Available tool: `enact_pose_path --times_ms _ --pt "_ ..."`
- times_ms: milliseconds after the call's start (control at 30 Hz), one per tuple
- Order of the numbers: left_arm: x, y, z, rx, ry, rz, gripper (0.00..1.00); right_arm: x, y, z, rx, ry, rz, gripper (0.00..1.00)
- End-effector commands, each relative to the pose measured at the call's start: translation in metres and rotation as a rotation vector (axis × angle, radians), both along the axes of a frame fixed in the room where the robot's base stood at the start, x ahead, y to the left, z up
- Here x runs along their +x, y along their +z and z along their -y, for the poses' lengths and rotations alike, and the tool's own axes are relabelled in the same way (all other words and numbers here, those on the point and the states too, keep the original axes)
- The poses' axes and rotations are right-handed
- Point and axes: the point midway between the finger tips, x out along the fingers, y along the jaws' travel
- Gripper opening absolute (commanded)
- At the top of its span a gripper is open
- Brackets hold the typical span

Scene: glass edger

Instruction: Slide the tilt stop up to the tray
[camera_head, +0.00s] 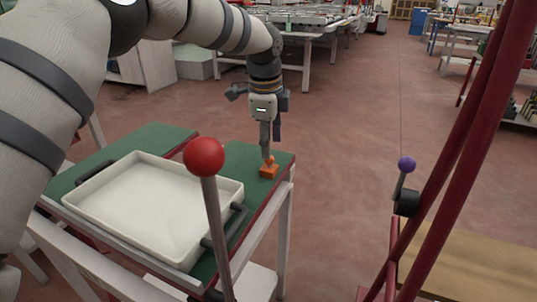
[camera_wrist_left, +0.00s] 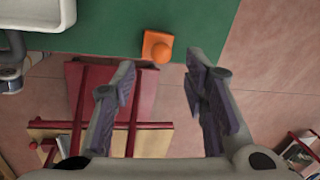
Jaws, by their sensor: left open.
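The tilt stop is a small orange block with a round knob (camera_head: 269,171). It sits on the green table top (camera_head: 275,157) near its right edge, apart from the tray. The white tray (camera_head: 150,205) with dark handles lies on the same top, to the left. My left gripper (camera_head: 267,150) points down just above and behind the stop. In the left wrist view the open fingers (camera_wrist_left: 160,85) are empty, and the orange stop (camera_wrist_left: 157,47) lies beyond the fingertips, between their lines. The tray's corner (camera_wrist_left: 20,28) shows at upper left there. My right gripper is not in view.
A red ball on a grey rod (camera_head: 204,157) stands in front of the tray's near side. A purple-knobbed lever (camera_head: 406,164) and dark red posts (camera_head: 455,150) stand at right beside a wooden top (camera_head: 470,270). Open floor (camera_head: 345,130) lies between.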

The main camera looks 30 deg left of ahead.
Motion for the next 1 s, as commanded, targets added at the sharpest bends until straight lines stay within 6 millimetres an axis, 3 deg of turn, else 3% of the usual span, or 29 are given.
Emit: enact_pose_path --times_ms 100,200,567,767,1000 --pt "0.004 -0.028 -0.001 0.000 0.001 -0.004 0.41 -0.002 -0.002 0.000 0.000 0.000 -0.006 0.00" --pt "0.008 -0.042 -0.002 0.000 0.001 -0.002 0.41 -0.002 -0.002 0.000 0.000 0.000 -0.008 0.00" --pt "0.010 -0.051 -0.003 -0.001 0.001 0.002 0.41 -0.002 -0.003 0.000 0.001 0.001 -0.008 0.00" --pt "0.010 -0.051 -0.003 0.000 0.001 0.002 0.00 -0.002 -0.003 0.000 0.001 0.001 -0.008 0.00" --pt "0.011 -0.052 -0.003 0.000 0.001 0.001 0.00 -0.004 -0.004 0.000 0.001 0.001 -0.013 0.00"
